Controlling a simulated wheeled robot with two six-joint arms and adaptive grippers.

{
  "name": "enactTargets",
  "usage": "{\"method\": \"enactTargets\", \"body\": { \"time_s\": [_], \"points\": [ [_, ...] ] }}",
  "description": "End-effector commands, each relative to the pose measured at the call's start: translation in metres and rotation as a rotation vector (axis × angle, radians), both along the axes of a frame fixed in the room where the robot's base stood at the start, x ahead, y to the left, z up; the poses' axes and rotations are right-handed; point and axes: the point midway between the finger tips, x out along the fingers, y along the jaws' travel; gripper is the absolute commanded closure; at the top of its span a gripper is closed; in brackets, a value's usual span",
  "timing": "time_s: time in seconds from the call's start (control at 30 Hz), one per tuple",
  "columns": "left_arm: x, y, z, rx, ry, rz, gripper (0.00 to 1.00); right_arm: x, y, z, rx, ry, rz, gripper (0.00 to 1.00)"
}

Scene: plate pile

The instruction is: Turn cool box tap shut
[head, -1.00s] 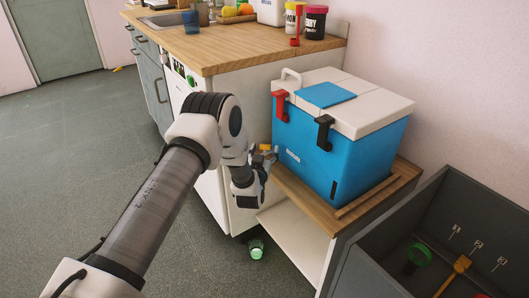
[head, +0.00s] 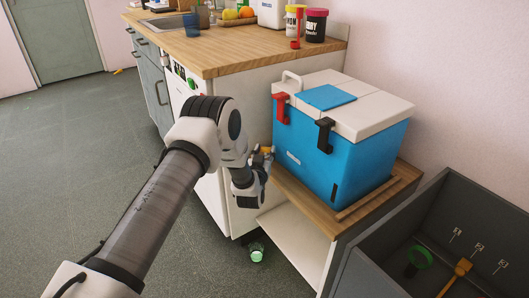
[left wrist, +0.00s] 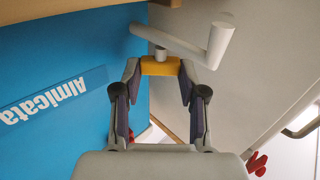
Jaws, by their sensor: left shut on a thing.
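The cool box (head: 345,158) is blue with a white lid and stands upright on a low wooden-topped cabinet. Its tap sits on the left side; the yellow handle (left wrist: 160,66) and the pale grey spout (left wrist: 185,44) show in the left wrist view. My left gripper (head: 266,152) is beside the box's left side, partly hidden by my own wrist in the head view. In the left wrist view its fingers (left wrist: 159,72) are closed on the yellow handle from both sides. My right gripper is not in view.
A counter (head: 235,52) with jars and fruit stands behind and left of the box. A grey open bin (head: 350,270) is at front right. A green-lit cup (head: 257,252) is on the floor below. The cool box has red (head: 281,108) and black (head: 325,135) latches.

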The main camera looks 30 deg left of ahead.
Motion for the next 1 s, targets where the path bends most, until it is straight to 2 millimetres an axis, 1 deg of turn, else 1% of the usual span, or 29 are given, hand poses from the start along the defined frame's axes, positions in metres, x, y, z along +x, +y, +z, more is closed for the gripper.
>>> {"method": "enactTargets", "body": {
  "time_s": [0.37, 0.57, 0.77, 1.0],
  "points": [
    [-0.001, 0.001, 0.000, 0.001, 0.000, -0.023, 0.93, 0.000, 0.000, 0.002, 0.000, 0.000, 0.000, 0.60],
    [-0.001, 0.003, 0.000, 0.000, 0.001, -0.074, 0.93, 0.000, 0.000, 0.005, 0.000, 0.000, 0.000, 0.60],
    [-0.002, 0.006, 0.001, 0.000, 0.001, -0.197, 0.93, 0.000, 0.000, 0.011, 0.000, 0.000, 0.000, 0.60],
    [-0.002, 0.011, 0.000, 0.001, -0.001, -0.401, 0.93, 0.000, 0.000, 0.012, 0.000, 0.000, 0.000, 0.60]
  ]
}}
